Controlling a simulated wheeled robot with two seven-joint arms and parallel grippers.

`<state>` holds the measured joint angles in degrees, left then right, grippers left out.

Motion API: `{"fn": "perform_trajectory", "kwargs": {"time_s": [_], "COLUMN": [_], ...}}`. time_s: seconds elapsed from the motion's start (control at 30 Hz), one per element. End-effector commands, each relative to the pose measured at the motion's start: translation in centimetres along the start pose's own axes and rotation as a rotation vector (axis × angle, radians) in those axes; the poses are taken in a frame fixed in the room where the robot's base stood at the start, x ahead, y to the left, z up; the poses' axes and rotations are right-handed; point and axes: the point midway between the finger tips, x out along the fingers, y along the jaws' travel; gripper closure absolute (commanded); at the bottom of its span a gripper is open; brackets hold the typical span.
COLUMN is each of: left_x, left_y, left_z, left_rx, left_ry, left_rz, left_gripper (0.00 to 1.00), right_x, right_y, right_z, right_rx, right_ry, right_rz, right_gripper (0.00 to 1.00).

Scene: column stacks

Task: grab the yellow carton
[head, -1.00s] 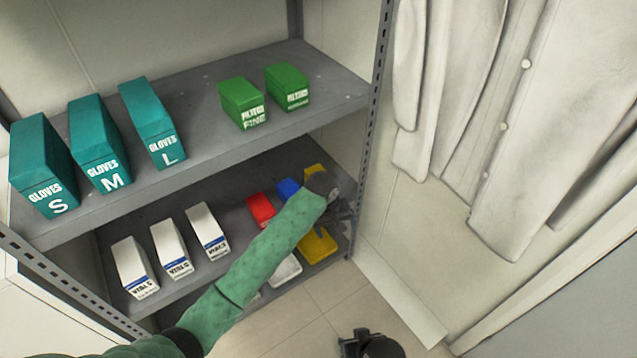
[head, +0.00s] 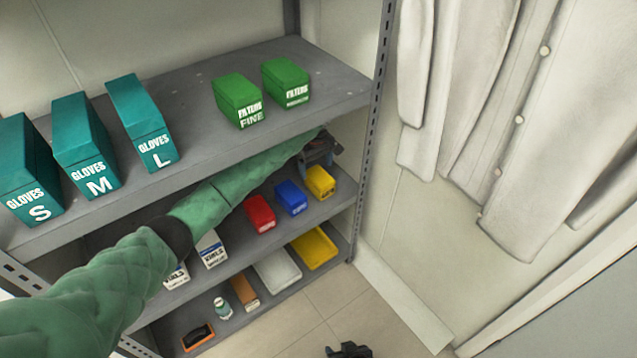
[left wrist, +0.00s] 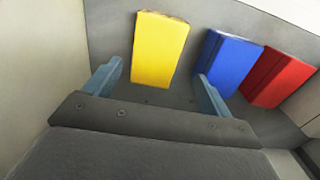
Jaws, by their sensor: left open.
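The yellow carton (head: 320,182) stands at the right end of a row on the middle shelf, beside a blue carton (head: 291,198) and a red carton (head: 260,213). My left gripper (head: 322,158) is above and behind it in the head view, under the upper shelf. In the left wrist view, the yellow carton (left wrist: 160,48) lies ahead between the two open fingers of my left gripper (left wrist: 155,85), apart from both. The blue carton (left wrist: 230,62) is close to the right-hand finger. My right gripper (head: 349,350) shows only in part at the bottom edge of the head view.
The upper shelf (head: 190,122) holds green filter boxes (head: 238,100) and teal glove boxes (head: 142,122). A grey post (head: 375,120) bounds the shelves on the right. White boxes (head: 210,250) stand left on the middle shelf. The bottom shelf has a yellow tray (head: 314,248) and a white tray (head: 277,268).

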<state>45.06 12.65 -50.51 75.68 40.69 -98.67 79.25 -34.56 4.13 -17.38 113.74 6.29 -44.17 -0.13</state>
Motion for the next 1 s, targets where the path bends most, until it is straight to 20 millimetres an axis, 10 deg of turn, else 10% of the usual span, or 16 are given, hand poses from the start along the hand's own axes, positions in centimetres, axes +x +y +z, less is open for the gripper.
{"fn": "perform_trajectory", "kwargs": {"time_s": [0.87,1.0], "left_x": [6.8,6.8], "left_y": [0.8,0.8], "left_z": [0.6,0.6], "left_rx": [0.003,0.003], "left_ry": [0.000,0.000], "left_rz": [0.001,0.001], "left_gripper": [0.16,0.38], "right_x": [-0.2,-0.2], "right_y": [-0.1,-0.1], "right_z": [-0.1,-0.1], "right_rx": [0.000,0.000], "right_ry": [-0.003,-0.003], "right_rz": [-0.002,-0.001], "right_gripper": [0.64,0.64]}}
